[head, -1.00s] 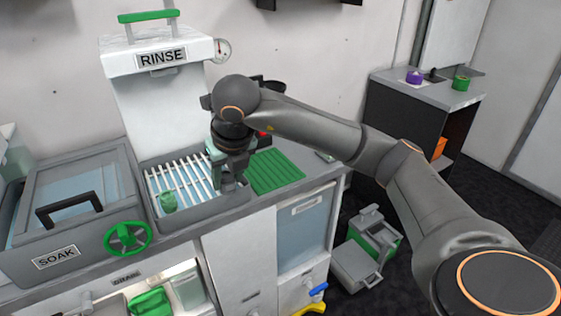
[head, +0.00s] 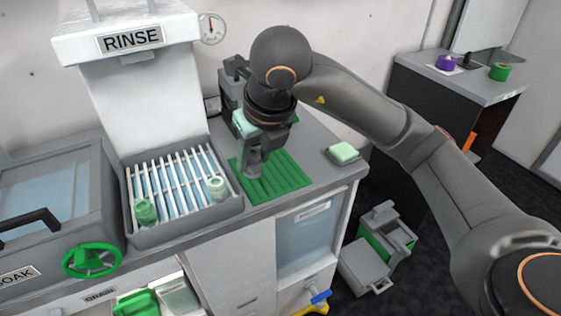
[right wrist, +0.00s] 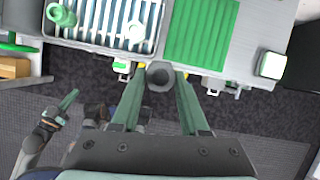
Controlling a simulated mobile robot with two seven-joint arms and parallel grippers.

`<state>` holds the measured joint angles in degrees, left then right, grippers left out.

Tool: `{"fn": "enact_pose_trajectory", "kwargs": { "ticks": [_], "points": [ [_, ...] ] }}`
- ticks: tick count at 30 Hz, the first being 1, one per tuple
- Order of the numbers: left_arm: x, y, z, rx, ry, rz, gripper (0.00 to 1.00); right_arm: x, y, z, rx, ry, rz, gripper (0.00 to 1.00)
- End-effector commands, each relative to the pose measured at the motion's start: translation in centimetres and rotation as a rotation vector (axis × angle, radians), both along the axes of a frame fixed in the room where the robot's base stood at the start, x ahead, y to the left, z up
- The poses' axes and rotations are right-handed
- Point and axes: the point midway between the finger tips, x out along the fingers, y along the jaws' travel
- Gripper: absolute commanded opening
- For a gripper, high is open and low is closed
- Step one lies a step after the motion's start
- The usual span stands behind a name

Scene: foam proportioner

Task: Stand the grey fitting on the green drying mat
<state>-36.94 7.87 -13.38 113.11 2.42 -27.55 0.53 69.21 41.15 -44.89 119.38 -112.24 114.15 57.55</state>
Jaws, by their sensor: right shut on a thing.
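The grey fitting (right wrist: 160,76) shows end-on in the right wrist view as a hexagonal piece with a dark hole. My right gripper (right wrist: 159,88) is shut on it. In the head view, my right gripper (head: 250,168) points down over the left part of the green drying mat (head: 280,182), which is ribbed and lies on the counter. The gripper mostly hides the fitting there, and I cannot tell whether it touches the mat. The mat also shows in the right wrist view (right wrist: 200,32). My left gripper (right wrist: 66,104) seems to be at lower left there; its jaws are unclear.
Left of the mat, a slatted rinse rack (head: 178,190) holds a green fitting (head: 145,212) and a pale fitting (head: 216,188). A pale green sponge (head: 343,152) lies right of the mat. A dark device (head: 232,82) stands behind the gripper. The mat's right part is clear.

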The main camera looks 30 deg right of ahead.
Motion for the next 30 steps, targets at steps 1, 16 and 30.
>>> {"fn": "enact_pose_trajectory", "kwargs": {
  "ticks": [1, 16, 30],
  "points": [
    [0.0, 0.0, 0.0, 0.0, 0.0, -0.001, 0.0, -0.2, 0.3, 0.1, 0.001, -0.002, 0.008, 0.0],
    [0.0, 0.1, 0.1, 0.002, 0.0, -0.001, 0.0, 4.4, -3.1, -2.5, 0.001, 0.005, 0.013, 0.0],
    [0.1, 0.5, 0.0, 0.008, -0.001, 0.006, 0.0, 10.1, -7.0, -8.7, 0.001, 0.0, 0.021, 0.0]
  ]
}}
